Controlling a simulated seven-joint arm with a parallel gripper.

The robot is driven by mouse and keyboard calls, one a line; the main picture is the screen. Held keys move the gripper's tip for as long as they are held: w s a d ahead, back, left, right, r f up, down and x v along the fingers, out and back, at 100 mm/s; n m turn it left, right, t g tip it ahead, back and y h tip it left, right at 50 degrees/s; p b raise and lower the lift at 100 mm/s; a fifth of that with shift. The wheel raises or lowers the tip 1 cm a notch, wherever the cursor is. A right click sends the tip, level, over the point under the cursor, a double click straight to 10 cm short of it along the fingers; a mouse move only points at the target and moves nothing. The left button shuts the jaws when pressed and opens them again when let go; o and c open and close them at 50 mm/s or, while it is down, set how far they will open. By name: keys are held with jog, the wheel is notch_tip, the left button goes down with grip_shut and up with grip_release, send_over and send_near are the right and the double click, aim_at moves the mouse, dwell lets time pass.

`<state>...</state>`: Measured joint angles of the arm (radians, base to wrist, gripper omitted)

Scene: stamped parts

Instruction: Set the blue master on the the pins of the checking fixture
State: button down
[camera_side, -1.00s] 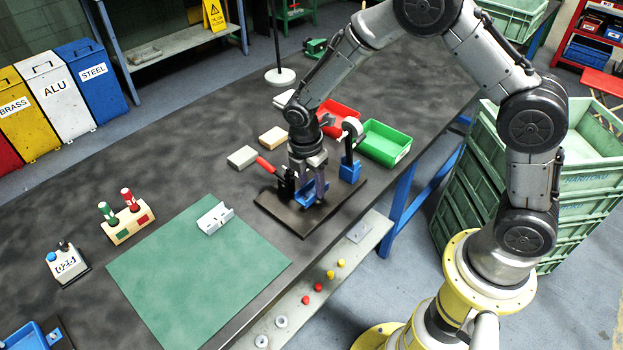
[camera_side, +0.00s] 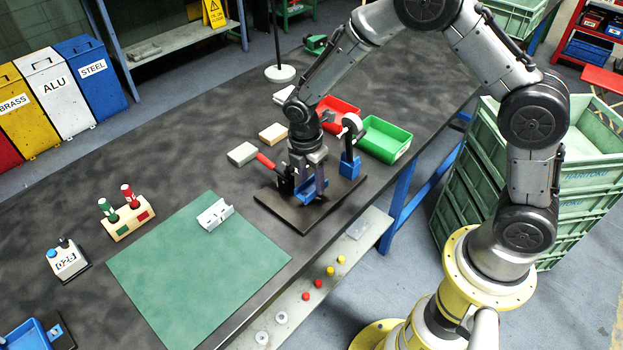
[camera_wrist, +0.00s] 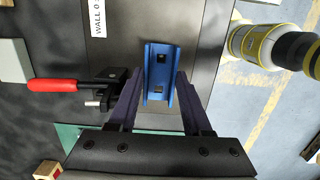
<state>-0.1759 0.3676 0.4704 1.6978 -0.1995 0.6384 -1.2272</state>
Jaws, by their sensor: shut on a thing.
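The blue master (camera_wrist: 161,75) is a blue channel with two dark square openings in its floor. In the wrist view it lies between the two fingers of my gripper (camera_wrist: 158,105), which is shut on it. In the side view the blue master (camera_side: 306,192) is low over the checking fixture (camera_side: 285,212), a dark base plate, partly covered by my gripper (camera_side: 312,188). I cannot tell whether it rests on the pins; no pins show clearly.
A red-handled clamp (camera_wrist: 60,85) stands left of the blue master. A blue gauge post (camera_side: 349,167) stands on the plate's right. A grey bracket (camera_side: 214,214) lies on the green mat (camera_side: 190,280). Red (camera_side: 338,113) and green (camera_side: 385,140) bins sit behind.

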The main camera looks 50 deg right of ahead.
aim_at(308, 193)
jog(key=shift+f, duration=1.3)
dwell(0.4)
jog(key=shift+c, duration=1.3)
grip_release()
notch_tip(308, 193, up, 14)
jog(key=a, duration=0.1)
jog(key=shift+a+f, duration=0.15)
jog(key=shift+a, duration=0.2)
jog(key=shift+d, duration=0.1)
